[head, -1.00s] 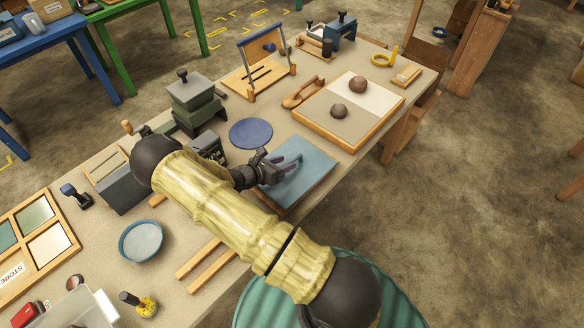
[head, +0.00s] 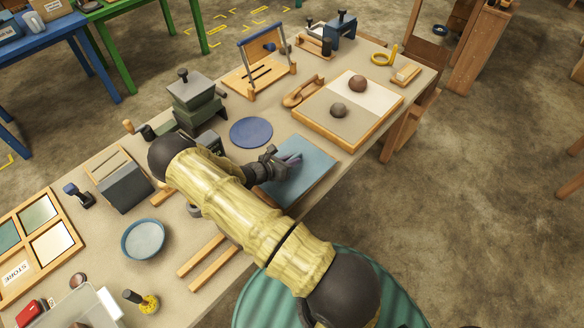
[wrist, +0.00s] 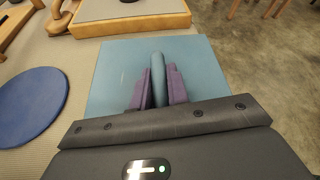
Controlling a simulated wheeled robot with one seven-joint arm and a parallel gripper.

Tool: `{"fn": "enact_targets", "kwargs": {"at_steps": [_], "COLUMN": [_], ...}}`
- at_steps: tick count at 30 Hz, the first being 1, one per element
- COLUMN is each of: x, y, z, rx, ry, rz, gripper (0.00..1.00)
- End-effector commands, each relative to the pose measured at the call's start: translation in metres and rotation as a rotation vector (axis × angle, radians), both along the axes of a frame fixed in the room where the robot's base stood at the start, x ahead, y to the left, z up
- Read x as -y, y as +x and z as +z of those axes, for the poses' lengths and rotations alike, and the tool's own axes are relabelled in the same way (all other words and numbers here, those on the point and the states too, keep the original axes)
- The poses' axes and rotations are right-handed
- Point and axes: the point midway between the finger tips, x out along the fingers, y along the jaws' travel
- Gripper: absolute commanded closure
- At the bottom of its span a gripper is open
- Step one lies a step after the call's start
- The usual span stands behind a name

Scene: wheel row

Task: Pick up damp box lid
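The damp box lid (head: 312,175) is a flat teal square panel with a rounded teal bar handle standing on it; the wrist view shows the lid's bare surface (wrist: 115,75) and its handle (wrist: 158,80). My gripper (head: 292,160) is over the lid. In the wrist view its two purple fingers (wrist: 160,84) lie close along both sides of the handle, with no clear gap, so it looks shut on it. The lid looks flat. The box beneath is largely hidden, and I see no clear lift.
A blue round disc (head: 251,132) lies left of the lid. A wooden framed board (head: 350,120) with two round lumps is beyond it. A grey-green machine (head: 194,100) stands behind my arm. Wooden strips (head: 205,260) and a blue bowl (head: 143,240) lie nearer. The bench edge is close on the right.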

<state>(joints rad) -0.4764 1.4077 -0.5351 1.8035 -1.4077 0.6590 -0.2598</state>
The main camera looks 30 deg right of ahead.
Motion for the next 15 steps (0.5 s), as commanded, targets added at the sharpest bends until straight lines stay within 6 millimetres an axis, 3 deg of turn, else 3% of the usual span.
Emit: {"fn": "enact_targets", "kwargs": {"at_steps": [10,15], "x": [0.0,-0.001], "y": [0.0,0.001], "z": [0.001,0.01], "rx": [0.0,0.002], "ry": [0.0,0.001], "rz": [0.001,0.001], "gripper": [1.0,1.0]}}
